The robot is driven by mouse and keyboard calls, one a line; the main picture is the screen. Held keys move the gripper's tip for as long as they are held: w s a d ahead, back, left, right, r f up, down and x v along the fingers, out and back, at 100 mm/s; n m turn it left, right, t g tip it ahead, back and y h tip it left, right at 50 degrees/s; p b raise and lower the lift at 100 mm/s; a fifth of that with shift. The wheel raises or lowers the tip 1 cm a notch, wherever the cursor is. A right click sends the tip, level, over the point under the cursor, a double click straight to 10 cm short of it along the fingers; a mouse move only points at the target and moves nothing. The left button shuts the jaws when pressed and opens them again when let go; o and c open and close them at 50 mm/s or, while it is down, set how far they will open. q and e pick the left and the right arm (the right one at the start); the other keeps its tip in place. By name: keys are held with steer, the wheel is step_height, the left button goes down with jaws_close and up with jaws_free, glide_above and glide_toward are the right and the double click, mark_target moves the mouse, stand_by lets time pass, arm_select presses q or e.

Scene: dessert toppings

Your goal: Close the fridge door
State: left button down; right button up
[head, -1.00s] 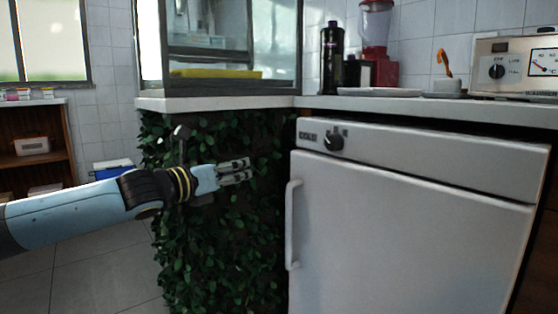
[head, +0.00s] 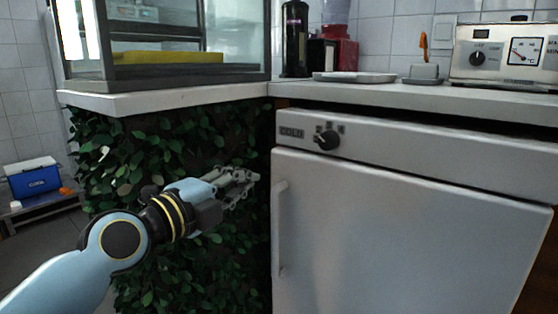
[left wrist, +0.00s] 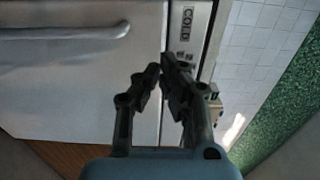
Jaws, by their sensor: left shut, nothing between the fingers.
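The white fridge (head: 420,180) stands under the counter at the right in the head view, with a COLD label and a dark knob on its top panel. Its door (head: 400,240) looks flush or nearly flush below that panel; I cannot tell whether a small gap remains. The door handle (head: 281,230) is at its left edge. My left gripper (head: 251,181) is shut and empty, left of the handle, in front of the leafy panel. My right gripper is not in view.
The leafy counter front (head: 120,160) is beside and behind my left gripper. The white countertop (head: 180,97) runs above it, with a glass case (head: 185,35). A blue cooler (head: 35,178) stands at the far left. A toaster-like appliance (head: 505,55) stands on the counter.

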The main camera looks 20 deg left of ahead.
mark_target(288, 157)
arm_select(q)
steer(key=b+x, duration=0.1)
steer(key=x, duration=1)
steer(key=shift+w, duration=0.1)
steer(key=shift+w+d, duration=0.15)
steer(key=shift+w, duration=0.35)
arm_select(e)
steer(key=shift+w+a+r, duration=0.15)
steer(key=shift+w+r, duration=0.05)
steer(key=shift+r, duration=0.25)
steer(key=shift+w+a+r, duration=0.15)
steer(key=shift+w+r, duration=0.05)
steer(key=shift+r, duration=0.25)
arm_select(q)
steer(key=shift+w+d+f+b, duration=0.1)
steer(key=shift+w+b, duration=0.15)
steer(key=shift+b, duration=0.15)
steer(key=shift+b+x, duration=0.75)
steer(key=shift+x, duration=0.25)
steer(key=shift+w+r, duration=0.15)
steer(key=shift+r, duration=0.1)
steer(key=shift+w, duration=0.1)
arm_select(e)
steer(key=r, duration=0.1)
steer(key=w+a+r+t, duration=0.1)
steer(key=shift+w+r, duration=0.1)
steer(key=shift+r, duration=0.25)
